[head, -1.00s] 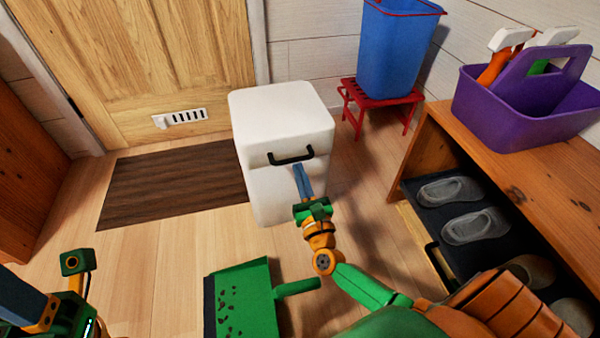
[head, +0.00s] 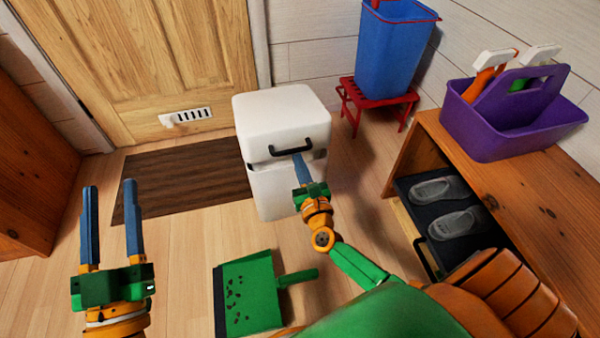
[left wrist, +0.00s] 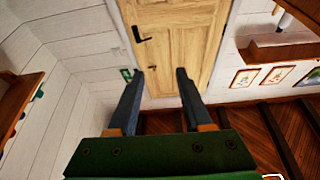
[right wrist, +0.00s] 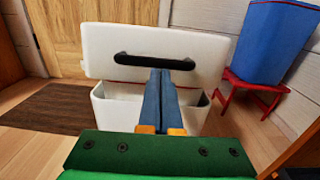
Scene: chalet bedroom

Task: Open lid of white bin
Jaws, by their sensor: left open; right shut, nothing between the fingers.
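The white bin (head: 286,188) stands on the wooden floor in front of the door. Its white lid (head: 278,112), with a black handle (head: 290,147) on the front, is slightly raised at the front, leaving a dark gap. The right wrist view shows the lid (right wrist: 105,45) tilted up above the bin's rim (right wrist: 112,108). My right gripper (head: 299,160) is shut and empty, its fingertips just under the handle (right wrist: 153,61) at the lid's front edge. My left gripper (head: 110,190) is open and empty, raised over the floor at the left, away from the bin.
A green dustpan (head: 248,295) with dark bits lies on the floor in front of the bin. A red stool (head: 378,100) with a blue bucket (head: 394,50) stands behind right. A wooden shoe bench (head: 540,190) with a purple caddy (head: 510,125) is at the right. A dark mat (head: 185,180) lies left.

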